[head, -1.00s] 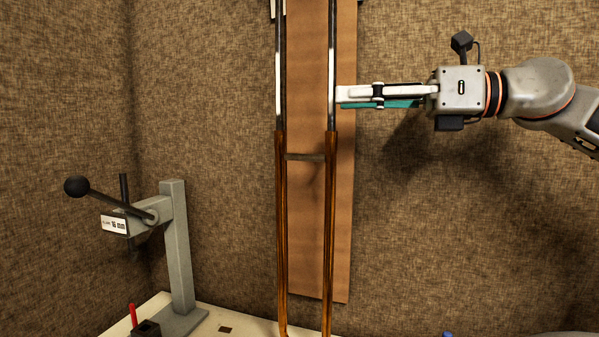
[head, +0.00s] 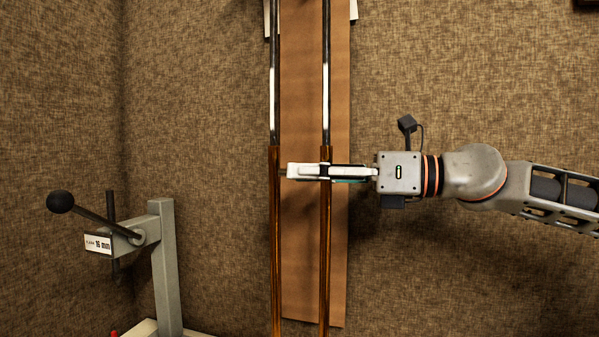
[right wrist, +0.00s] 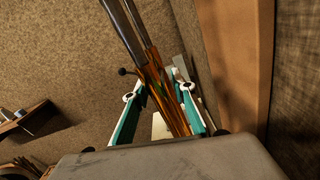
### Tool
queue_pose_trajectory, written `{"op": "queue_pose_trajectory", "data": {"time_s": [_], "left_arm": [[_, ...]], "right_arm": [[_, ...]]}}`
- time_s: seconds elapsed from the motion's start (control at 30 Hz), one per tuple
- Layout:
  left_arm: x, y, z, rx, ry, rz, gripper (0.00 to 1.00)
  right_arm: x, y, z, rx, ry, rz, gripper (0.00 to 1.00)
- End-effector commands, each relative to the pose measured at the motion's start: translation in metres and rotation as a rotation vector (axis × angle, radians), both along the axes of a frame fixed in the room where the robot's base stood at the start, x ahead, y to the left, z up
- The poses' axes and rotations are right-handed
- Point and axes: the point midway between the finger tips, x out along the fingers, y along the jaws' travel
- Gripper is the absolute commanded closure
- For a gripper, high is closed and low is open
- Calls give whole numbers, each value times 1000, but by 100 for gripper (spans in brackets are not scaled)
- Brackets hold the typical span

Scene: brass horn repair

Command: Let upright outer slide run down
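The outer slide (head: 325,255) is a pair of long brass tubes standing upright, its lower end out of the head view. Its tops sit around the shiny inner slide tubes (head: 326,90), which rise out of the picture. My right gripper (head: 290,171) reaches in from the right across the right tube, a little below the brass tops, covering the cross brace area. In the right wrist view, its teal-padded fingers (right wrist: 157,92) stand apart on either side of the brass tubes (right wrist: 163,88). Firm contact is not visible. My left gripper is out of view.
A brown board (head: 305,240) hangs behind the slide on a woven brown wall (head: 470,70). A grey press (head: 165,265) with a black ball lever and a "16 mm" label stands at lower left. Open space lies between press and slide.

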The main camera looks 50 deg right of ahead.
Motion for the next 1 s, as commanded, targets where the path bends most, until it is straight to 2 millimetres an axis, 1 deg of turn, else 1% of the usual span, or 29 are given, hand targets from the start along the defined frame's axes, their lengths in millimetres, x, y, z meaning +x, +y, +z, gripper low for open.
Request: {"op": "queue_pose_trajectory", "data": {"time_s": [0.03, 0.2, 0.6, 0.67, 0.7, 0.9, 1.0], "left_arm": [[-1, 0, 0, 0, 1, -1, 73], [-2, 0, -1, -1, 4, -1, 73], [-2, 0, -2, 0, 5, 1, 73], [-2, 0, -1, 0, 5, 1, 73], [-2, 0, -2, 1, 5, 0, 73], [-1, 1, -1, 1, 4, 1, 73], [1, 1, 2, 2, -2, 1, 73]], "right_arm": [[4, 2, -1, 0, 2, 0, 74], [13, 7, -1, 1, 2, 0, 74], [16, 8, 0, 1, 0, 0, 74], [16, 8, 0, 1, 0, 0, 90], [16, 8, 0, 1, 0, 0, 100], [16, 8, 0, 1, 0, 0, 100], [16, 8, 4, 1, 0, 0, 100]]}}
